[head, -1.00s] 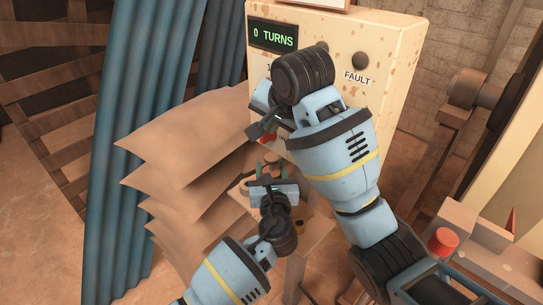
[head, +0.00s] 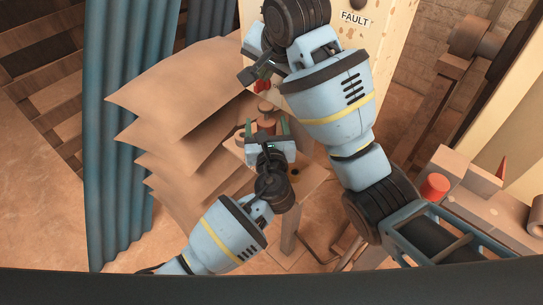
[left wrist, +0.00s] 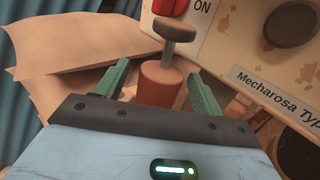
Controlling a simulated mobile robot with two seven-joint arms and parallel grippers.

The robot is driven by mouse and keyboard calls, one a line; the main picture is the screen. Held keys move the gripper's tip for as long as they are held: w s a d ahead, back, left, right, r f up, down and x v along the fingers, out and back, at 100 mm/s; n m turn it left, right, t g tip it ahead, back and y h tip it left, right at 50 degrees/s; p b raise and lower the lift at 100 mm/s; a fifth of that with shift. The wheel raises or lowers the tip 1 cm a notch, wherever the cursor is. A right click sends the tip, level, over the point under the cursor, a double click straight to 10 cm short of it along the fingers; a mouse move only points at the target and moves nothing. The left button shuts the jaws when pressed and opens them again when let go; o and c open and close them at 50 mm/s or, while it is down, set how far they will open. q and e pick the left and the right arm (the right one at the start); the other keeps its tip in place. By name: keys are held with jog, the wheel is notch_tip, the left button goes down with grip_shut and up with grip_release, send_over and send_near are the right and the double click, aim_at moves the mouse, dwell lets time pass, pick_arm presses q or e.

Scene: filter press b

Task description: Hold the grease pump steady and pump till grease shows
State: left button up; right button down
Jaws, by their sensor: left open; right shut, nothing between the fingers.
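The grease pump shows in the left wrist view as a red-brown cylinder (left wrist: 160,84) with a grey-brown T-shaped handle (left wrist: 175,31) on top, upright. In the head view the pump (head: 266,124) stands on a small wooden stand (head: 312,178). My left gripper (head: 267,130) is open. Its green fingers are on either side of the pump body in the left wrist view (left wrist: 162,88), with gaps visible. The base of the pump is hidden behind the gripper. My right gripper (head: 252,76) is shut and empty, above and beyond the pump, close to a red switch (head: 262,86) on the cabinet.
The cream cabinet (head: 385,50) stands behind, with a FAULT label. Stacked brown sheets (head: 180,95) rise close to the left of the pump. A blue corrugated curtain (head: 115,180) hangs further left. A red cylinder (head: 435,186) sits on a bench at right.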

pick_arm(q)
jog(key=s, duration=0.9)
jog(key=shift+s+d, duration=0.35)
